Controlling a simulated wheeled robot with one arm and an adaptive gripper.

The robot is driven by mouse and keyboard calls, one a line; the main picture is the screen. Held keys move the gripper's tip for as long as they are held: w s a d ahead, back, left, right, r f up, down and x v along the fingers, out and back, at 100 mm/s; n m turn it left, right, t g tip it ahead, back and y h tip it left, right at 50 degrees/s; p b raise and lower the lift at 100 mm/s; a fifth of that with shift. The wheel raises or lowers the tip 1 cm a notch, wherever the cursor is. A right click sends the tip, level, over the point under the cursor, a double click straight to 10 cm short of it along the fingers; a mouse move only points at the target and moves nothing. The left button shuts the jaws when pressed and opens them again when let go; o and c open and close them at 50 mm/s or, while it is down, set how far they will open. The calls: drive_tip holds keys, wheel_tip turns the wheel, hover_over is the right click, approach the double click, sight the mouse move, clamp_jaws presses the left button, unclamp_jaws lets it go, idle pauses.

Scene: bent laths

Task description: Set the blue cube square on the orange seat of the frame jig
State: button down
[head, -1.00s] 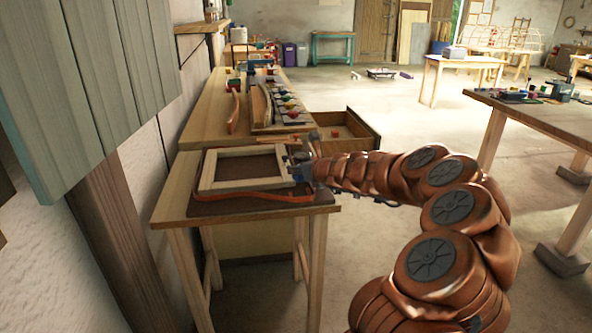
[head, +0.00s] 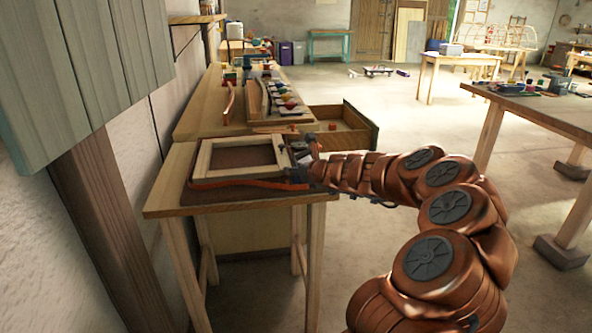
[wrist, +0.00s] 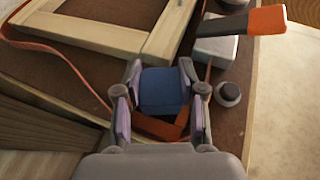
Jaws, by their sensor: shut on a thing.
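A blue cube (wrist: 165,90) is between the two fingers of my gripper (wrist: 160,98) in the wrist view. The gripper is shut on it. An orange angled edge, apparently the seat (wrist: 168,129), shows just below the cube in the picture, partly hidden by the gripper. I cannot tell whether the cube touches it. The pale wooden frame of the jig (wrist: 110,35) lies beyond, on a dark brown board. In the head view my gripper (head: 302,158) is at the right side of the wooden frame (head: 205,162); the cube is not discernible there.
A grey block (wrist: 215,50) with an orange-tipped dark handle (wrist: 262,21) and a dark round knob (wrist: 229,94) stand close to the gripper's right. An orange lath (head: 250,183) runs along the board's front. An open drawer (head: 362,126) is behind the arm.

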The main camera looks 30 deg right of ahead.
drive_tip(key=c, duration=0.6)
unclamp_jaws()
drive_tip(key=shift+s, duration=0.1)
drive_tip(key=v, duration=1.1)
drive_tip(key=shift+s, duration=0.35)
drive_tip(key=shift+r, duration=0.1)
